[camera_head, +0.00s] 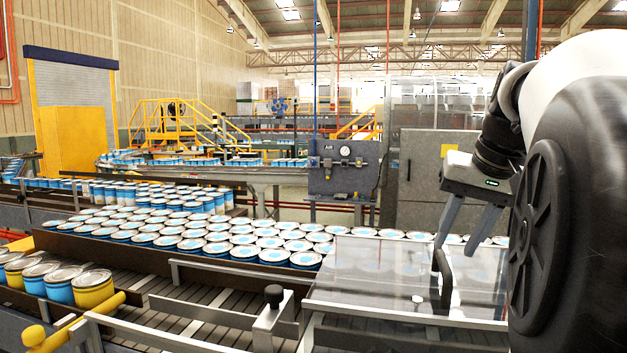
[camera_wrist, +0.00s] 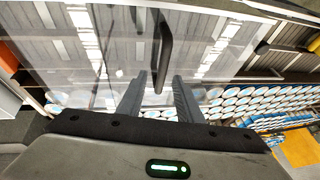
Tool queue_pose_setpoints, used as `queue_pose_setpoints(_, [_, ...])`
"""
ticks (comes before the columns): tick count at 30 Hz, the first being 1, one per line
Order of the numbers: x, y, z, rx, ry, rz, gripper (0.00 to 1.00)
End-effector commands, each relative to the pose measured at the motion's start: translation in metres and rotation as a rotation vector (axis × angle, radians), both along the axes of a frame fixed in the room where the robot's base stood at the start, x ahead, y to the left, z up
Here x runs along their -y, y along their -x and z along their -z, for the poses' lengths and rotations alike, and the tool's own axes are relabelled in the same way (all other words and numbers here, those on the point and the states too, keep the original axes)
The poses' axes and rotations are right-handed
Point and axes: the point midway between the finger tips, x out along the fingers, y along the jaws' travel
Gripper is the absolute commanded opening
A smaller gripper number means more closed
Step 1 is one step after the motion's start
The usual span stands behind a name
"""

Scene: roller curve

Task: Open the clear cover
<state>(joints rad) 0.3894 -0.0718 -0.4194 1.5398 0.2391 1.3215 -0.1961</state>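The clear cover (camera_head: 375,262) is a flat see-through panel lying shut over the conveyor at the lower right of the head view. It fills much of the upper wrist view (camera_wrist: 60,45). Its black bar handle (camera_head: 446,285) stands on the panel near its right side; in the wrist view the handle (camera_wrist: 165,45) reaches down from the top. My gripper (camera_head: 455,248) is open above the handle, fingers pointing down. In the wrist view the handle's near end appears between the two fingertips (camera_wrist: 160,76). I cannot tell whether either finger touches it.
Rows of blue-and-white cans (camera_head: 190,232) stand on the conveyor behind the cover. A few blue and yellow cans (camera_head: 75,285) are at the left. A metal bracket with a black knob (camera_head: 272,300) stands left of the cover. A grey control panel (camera_head: 343,165) stands behind.

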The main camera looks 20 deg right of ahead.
Motion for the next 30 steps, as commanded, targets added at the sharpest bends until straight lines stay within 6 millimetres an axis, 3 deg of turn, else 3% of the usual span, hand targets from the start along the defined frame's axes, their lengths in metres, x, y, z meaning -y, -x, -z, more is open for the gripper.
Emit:
queue_pose_setpoints(1, [0.000,0.005,-0.015,0.004,0.004,0.002,0.33])
queue_pose_setpoints(9, [-0.004,0.034,-0.076,0.002,0.005,0.003,0.33])
queue_pose_setpoints(15, [-0.007,0.050,-0.109,0.001,0.003,0.004,0.33])
queue_pose_setpoints(21, [-0.008,0.057,-0.123,-0.002,0.002,0.002,0.33])
queue_pose_setpoints(30, [-0.009,0.058,-0.124,-0.002,0.001,0.002,0.33])
